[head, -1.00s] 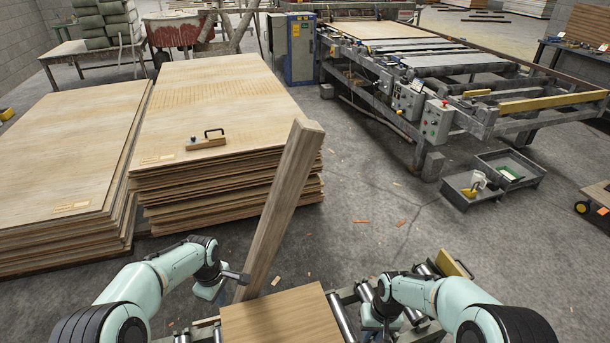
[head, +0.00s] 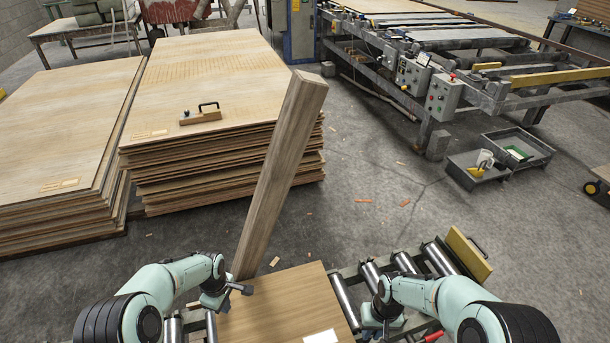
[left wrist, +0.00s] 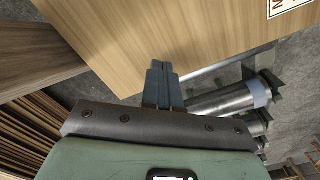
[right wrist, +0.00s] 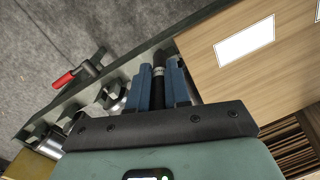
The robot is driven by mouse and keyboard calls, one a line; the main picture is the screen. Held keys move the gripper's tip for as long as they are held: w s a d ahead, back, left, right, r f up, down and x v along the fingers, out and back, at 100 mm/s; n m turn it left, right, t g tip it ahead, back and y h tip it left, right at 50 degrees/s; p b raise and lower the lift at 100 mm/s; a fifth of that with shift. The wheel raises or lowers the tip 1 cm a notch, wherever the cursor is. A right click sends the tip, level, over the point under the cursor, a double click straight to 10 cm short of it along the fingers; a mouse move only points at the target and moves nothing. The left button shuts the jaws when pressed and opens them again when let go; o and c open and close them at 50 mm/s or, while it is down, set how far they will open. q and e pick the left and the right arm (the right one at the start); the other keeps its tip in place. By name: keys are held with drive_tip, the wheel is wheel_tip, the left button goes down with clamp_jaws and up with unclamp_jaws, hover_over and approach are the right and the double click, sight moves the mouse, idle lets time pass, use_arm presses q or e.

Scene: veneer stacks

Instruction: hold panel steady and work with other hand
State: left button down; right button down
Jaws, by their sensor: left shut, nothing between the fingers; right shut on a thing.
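A light wooden panel (head: 275,297) lies on a roller conveyor, with a white label (head: 321,337) near its front. The panel also shows in the left wrist view (left wrist: 190,40) and right wrist view (right wrist: 235,75). My left gripper (head: 242,288) is shut and empty at the panel's left side; its fingertips (left wrist: 158,68) appear over the panel's edge in the wrist view, and I cannot tell whether they touch. My right gripper (right wrist: 158,70) is shut on a dark rod-like thing (right wrist: 158,58) beside the panel's edge. In the head view its fingertips are hard to make out.
A tall wooden board (head: 280,170) stands tilted just behind the panel. Veneer stacks (head: 215,90) fill the left. Conveyor rollers (head: 440,258) and a yellow block with a handle (head: 467,255) lie right. A red-handled part (right wrist: 65,79) is near the right gripper. Floor beyond is mostly clear.

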use_arm(q)
drive_tip(key=shift+f, duration=0.35)
